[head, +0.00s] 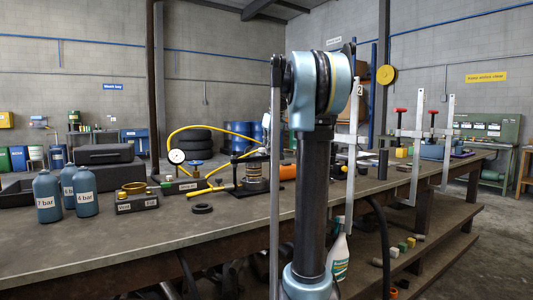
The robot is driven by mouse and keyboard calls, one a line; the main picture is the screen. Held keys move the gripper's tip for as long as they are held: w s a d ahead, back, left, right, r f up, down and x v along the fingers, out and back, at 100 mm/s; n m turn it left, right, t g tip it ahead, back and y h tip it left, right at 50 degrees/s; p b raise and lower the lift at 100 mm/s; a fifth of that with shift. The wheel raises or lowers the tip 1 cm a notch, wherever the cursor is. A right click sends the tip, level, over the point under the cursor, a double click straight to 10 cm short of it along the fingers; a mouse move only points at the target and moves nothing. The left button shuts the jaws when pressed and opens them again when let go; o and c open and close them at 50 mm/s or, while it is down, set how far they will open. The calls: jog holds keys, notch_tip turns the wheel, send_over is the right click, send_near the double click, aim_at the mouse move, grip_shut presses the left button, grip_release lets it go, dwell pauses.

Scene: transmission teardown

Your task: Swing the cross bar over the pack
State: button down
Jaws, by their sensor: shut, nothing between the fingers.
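The pack looks to be the round stack of rings (254,184) standing on a dark base plate (222,191) near the middle of the bench. A dark bar or fitting (252,156) shows at the top of this fixture. It is too small to tell whether it is the cross bar, or whether it lies over the stack or beside it. My arm stands upright in front of the bench, just right of the stack, and hides what lies behind it. My gripper is not in view.
The bench (100,254) holds blue bottles (85,192), a labelled box (137,200), a black ring (202,208), a gauge (177,156) and a yellow hose (208,127). Clamps (417,140) stand at the right edge. A spray bottle (340,255) stands below the bench top.

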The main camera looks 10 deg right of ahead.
jog(key=v, duration=1)
jog(key=w+a+f, duration=0.1)
jog(key=w+a, duration=0.1)
jog(key=w, duration=0.2)
notch_tip(320, 180, down, 9)
jog(key=shift+s+m, duration=0.4)
jog(key=shift+s, duration=0.05)
jog(key=shift+d+f, duration=0.1)
